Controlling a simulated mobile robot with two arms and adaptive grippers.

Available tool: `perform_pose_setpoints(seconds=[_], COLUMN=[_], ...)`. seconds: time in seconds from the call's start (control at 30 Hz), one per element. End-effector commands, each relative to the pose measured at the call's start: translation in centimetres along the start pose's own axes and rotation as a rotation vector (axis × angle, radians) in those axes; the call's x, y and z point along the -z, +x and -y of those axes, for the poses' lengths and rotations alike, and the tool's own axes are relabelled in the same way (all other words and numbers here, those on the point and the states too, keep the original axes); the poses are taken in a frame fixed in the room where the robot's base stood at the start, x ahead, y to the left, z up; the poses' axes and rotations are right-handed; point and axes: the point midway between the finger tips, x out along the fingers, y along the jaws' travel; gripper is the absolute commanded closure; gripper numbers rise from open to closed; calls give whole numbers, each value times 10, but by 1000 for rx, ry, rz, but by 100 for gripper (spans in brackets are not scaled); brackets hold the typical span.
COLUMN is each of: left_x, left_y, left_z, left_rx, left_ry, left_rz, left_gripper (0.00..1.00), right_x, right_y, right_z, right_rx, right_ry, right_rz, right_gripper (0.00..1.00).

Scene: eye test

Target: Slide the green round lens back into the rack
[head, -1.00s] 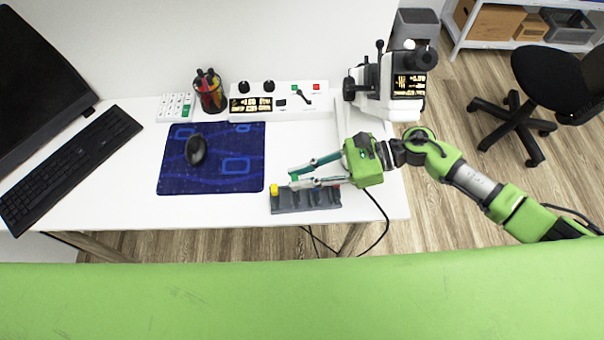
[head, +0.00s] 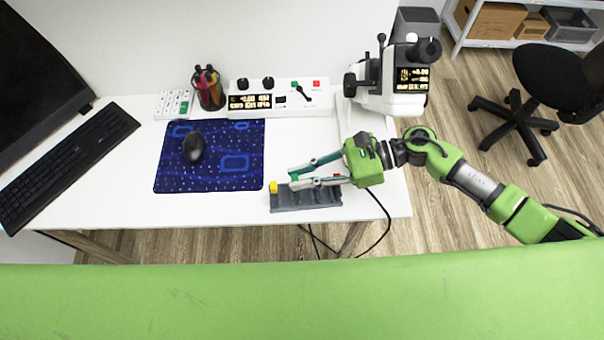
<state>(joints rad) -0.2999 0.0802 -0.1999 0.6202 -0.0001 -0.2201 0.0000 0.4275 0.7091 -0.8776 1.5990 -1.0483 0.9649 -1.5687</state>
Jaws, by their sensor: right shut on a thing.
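The rack (head: 322,199) is a dark grey slotted block near the front edge of the white table. A yellow lens (head: 273,187) stands at its left end, and a bit of red (head: 337,176) shows at its right end, partly hidden by my gripper. My right gripper (head: 293,178) reaches in from the right over the rack's back side. Its fingers are shut on the green lens (head: 294,177), of which only a small part shows between the fingertips. I cannot tell whether the lens touches the rack. My left gripper is not in view.
A blue mat (head: 177,172) with a black mouse (head: 194,148) lies left of the rack. Behind are a white control box (head: 321,107), a pen cup (head: 210,93) and a white instrument (head: 404,81). The white table between mat and instrument is mostly clear.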

Motion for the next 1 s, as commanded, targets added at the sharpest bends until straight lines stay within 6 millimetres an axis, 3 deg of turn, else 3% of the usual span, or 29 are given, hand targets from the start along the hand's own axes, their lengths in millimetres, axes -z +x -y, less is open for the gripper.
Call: perform_pose_setpoints(seconds=[1.0], left_x=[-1], left_y=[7], left_z=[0], left_rx=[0], left_ry=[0], left_rz=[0], left_gripper=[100], right_x=[0], right_y=[0], right_z=[0], right_rx=[0], right_ry=[-1], right_rz=[0], right_gripper=[100])
